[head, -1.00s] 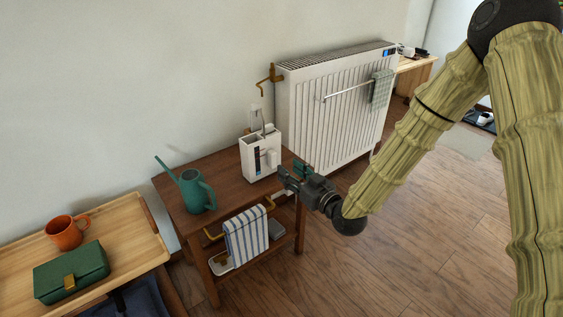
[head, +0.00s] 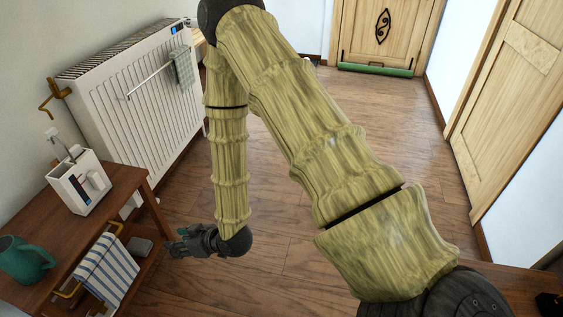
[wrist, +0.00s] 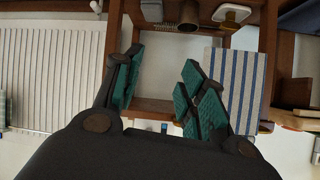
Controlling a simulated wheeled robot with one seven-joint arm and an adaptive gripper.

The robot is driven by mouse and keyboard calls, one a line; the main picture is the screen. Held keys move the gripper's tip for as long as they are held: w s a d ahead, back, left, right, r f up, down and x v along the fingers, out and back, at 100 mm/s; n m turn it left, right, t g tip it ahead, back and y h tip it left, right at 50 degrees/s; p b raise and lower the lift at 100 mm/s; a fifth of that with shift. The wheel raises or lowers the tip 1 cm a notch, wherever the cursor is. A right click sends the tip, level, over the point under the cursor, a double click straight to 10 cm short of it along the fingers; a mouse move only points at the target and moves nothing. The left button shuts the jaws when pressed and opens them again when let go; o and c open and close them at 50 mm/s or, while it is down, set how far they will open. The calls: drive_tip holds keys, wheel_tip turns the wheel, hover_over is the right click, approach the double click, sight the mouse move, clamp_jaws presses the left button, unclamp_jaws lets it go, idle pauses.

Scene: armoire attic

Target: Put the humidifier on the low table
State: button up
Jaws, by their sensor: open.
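I cannot single out a humidifier for certain. A white box-shaped holder (head: 78,182) with upright items in it stands on the dark wooden table (head: 122,178) at the left of the head view. I cannot tell whether this table is the low table. My gripper (head: 176,243) is low, right of this table, apart from it. In the wrist view, my gripper (wrist: 160,88) shows its teal pads wide apart with nothing between them. Beyond them are the table's wooden frame, a brown cylinder (wrist: 188,14) and a white object (wrist: 232,13).
A teal watering can (head: 26,260) stands on the table, cut by the edge. A striped towel (head: 106,272) hangs at its side. A white radiator (head: 135,95) stands behind. Wooden floor (head: 300,200) is open on the right, towards the doors (head: 385,35).

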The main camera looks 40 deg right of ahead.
drive_tip(key=s+d+f+m+g+h, duration=0.1)
drive_tip(key=s+d+f+g+h, duration=0.1)
drive_tip(key=s, duration=0.8)
drive_tip(key=s+d+f+m+g+h, duration=0.2)
drive_tip(key=s+d+f+g, duration=0.2)
drive_tip(key=s+f, duration=0.5)
drive_tip(key=s+d+f+m+g+h, duration=0.1)
drive_tip(key=s+d+f+g, duration=0.3)
drive_tip(key=s, duration=0.9)
drive_tip(key=shift+d+f+m+h, duration=0.3)
drive_tip(key=shift+d+f+h, duration=0.2)
drive_tip(key=shift+d+f, duration=0.3)
